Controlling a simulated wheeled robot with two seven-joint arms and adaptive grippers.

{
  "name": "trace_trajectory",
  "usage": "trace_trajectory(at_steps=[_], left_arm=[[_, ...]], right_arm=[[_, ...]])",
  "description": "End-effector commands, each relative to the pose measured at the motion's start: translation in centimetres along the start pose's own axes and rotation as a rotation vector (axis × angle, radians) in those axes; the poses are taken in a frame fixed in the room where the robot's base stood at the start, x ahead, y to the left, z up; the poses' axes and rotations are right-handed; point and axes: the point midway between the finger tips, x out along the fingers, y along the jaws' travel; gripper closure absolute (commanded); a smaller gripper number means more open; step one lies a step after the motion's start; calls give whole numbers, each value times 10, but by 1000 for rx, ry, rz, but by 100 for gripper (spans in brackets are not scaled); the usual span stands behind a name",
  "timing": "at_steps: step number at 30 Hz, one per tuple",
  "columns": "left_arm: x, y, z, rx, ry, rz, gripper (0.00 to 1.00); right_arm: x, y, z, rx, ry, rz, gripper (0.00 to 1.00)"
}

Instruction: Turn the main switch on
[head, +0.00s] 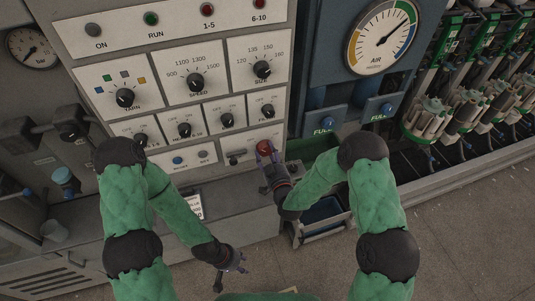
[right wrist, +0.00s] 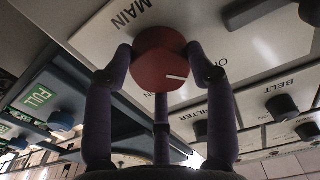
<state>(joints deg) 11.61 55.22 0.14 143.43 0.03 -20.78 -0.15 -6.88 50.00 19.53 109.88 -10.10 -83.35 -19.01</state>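The main switch is a round red knob (right wrist: 160,62) on a pale panel, with the word MAIN beside it in the right wrist view. Its white mark points to the right in that view. My right gripper (right wrist: 158,50) has its fingers around the knob, a fingertip against each side. In the head view, the red knob (head: 264,147) shows partly between the fingers of my right gripper (head: 266,155). My left gripper (head: 233,265) is empty with its fingers apart, low in front of the machine.
Several black dials, including the speed dial (head: 196,82) and size dial (head: 262,69), sit above the main switch. A blue panel with an air gauge (head: 382,37) and two pull knobs is to the right. A blue bin (head: 322,212) lies below. The floor (head: 465,225) at right is clear.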

Motion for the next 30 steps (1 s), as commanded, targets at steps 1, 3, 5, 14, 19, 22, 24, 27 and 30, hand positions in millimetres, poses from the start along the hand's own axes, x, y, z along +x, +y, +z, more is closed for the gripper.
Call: trace_trajectory(at_steps=[1, 3, 5, 14, 19, 22, 24, 27, 30], left_arm=[[0, 0, 0, 0, 0, 0, 60], [0, 0, 0, 0, 0, 0, 60], [0, 0, 0, 0, 0, 0, 60], [8, -3, 0, 0, 0, 0, 60], [21, -7, -1, 0, 0, 0, 60], [30, -11, -1, 0, 0, 0, 60], [38, -13, -1, 0, 0, 0, 60], [48, -17, -2, 0, 0, 0, 60], [58, -21, -2, 0, 0, 0, 60]], right_arm=[[0, 0, 0, 0, 0, 0, 77], [0, 0, 0, 0, 0, 0, 77], [0, 0, 0, 0, 0, 0, 77], [0, 0, 1, 54, 1, 0, 77], [0, 0, 2, 153, 3, -1, 77], [0, 0, 3, 233, 3, -1, 77], [1, 0, 3, 296, 4, -1, 77], [1, 0, 3, 392, 4, -1, 77], [0, 0, 3, 487, 4, -2, 77]])
